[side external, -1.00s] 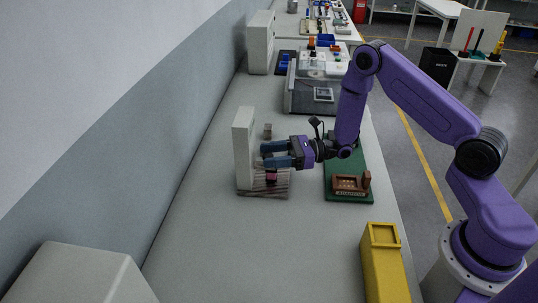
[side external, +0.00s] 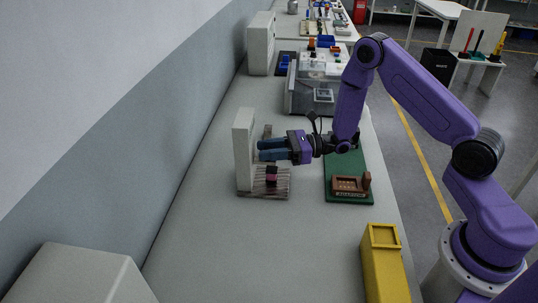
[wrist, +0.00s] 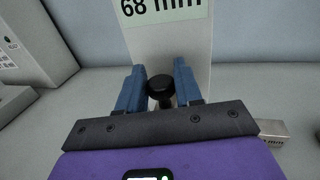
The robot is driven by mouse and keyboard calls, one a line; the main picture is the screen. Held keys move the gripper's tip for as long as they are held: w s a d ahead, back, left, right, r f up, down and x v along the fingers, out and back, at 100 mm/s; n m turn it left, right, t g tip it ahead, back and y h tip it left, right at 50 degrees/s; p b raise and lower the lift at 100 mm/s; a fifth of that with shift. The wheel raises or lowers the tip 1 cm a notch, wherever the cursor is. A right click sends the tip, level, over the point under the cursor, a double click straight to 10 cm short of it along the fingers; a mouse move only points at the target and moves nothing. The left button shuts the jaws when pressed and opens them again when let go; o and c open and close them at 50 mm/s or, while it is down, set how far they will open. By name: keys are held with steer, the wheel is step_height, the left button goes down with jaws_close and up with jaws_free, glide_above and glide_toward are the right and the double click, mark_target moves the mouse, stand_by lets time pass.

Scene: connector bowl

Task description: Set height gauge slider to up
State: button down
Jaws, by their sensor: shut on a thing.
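The height gauge is a white upright panel (side external: 243,150) on a striped base (side external: 250,194). In the wrist view the panel (wrist: 185,42) carries a pale green label reading "68 mm". A round black slider knob (wrist: 160,88) sits in front of it. My gripper (side external: 260,150) points left at the panel, above the base. In the wrist view its blue fingers (wrist: 160,77) are on either side of the knob, shut on it. The knob is hidden in the side view. A dark red and black stack (side external: 271,176) stands on the base below the fingers.
A small grey block (side external: 267,130) lies just behind the gauge and shows at right in the wrist view (wrist: 272,130). A green board with a brown fixture (side external: 350,185) lies to the right. A yellow box (side external: 385,265) stands in front.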

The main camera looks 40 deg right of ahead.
steer(key=shift+r, duration=0.35)
steer(key=c, duration=0.8)
jaws_free()
steer(key=shift+s+d, duration=0.25)
steer(key=shift+d, duration=0.3)
steer(key=v, duration=1.6)
steer(key=shift+s, duration=0.1)
